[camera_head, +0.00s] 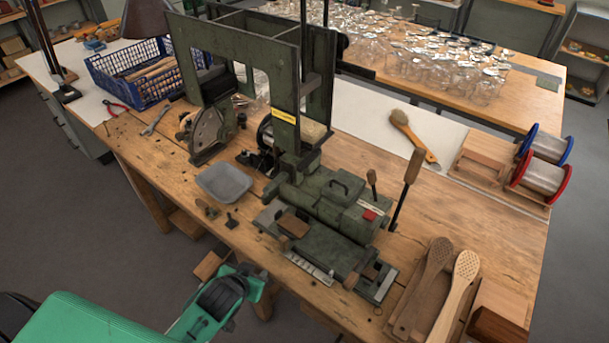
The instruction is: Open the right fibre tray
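A dark green tufting machine (330,205) stands on the wooden workbench. Its low front part carries a flat dark bed (320,245) with a brown wooden piece (293,224) at the left and a smaller one (351,281) at the right. A dark slotted part (375,278) sits at the bed's right end. I cannot tell for sure which part is the right fibre tray, or whether it is open. My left gripper (254,286) is low at the bench's front edge, left of the bed and apart from it; its fingers are unclear. My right gripper is not in view.
A grey tray (224,182) lies left of the machine. Two wooden brush blanks (455,290) lie at the front right. Upright levers (405,190) stand beside the machine. Wire spools (541,178) and a brush (412,135) are behind right. A blue crate (130,75) is behind left.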

